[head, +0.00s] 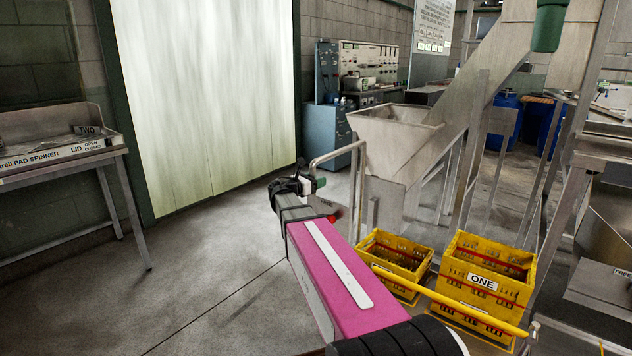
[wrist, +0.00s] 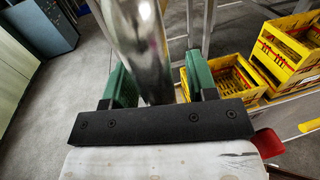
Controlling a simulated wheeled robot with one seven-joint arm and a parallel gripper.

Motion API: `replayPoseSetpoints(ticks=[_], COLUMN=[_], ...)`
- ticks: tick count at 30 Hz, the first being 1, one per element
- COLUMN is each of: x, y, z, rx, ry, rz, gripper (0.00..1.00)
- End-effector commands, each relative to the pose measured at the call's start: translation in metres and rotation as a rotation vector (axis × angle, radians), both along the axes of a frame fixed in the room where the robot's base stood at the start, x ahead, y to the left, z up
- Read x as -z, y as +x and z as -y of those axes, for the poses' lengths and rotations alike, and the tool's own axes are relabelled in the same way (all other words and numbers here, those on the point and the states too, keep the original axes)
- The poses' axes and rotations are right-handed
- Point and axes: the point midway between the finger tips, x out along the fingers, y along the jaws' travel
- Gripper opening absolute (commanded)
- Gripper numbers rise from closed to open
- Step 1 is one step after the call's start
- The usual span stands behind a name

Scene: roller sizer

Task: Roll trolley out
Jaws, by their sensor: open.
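A bent shiny metal tube handle (head: 338,156), apparently the trolley's, stands in front of the hopper in the head view. Its lower end drops behind my arm beside the yellow crates, so what it joins is hidden. My gripper (head: 306,183) is open at the near left end of this handle.
Yellow crates, one labelled ONE (head: 483,283), stand right of my arm with a yellow bar (head: 450,300) across their front. A metal hopper (head: 395,135) stands behind the handle. A steel table (head: 60,165) is at left. The floor (head: 190,270) between is clear.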

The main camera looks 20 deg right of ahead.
Motion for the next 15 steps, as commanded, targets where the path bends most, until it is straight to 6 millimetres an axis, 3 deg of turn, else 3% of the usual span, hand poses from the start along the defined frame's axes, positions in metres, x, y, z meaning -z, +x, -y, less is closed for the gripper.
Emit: replayPoseSetpoints(ticks=[3, 8, 15], x=[0.0, 0.0, 0.0001], y=[-0.0002, -0.0002, 0.0035], z=[-0.0001, -0.0002, -0.0024], rx=[0.0, 0.0, 0.0], ry=[0.0, 0.0, 0.0], rz=[0.0, 0.0, 0.0], gripper=[0.49, 0.0, 0.0])
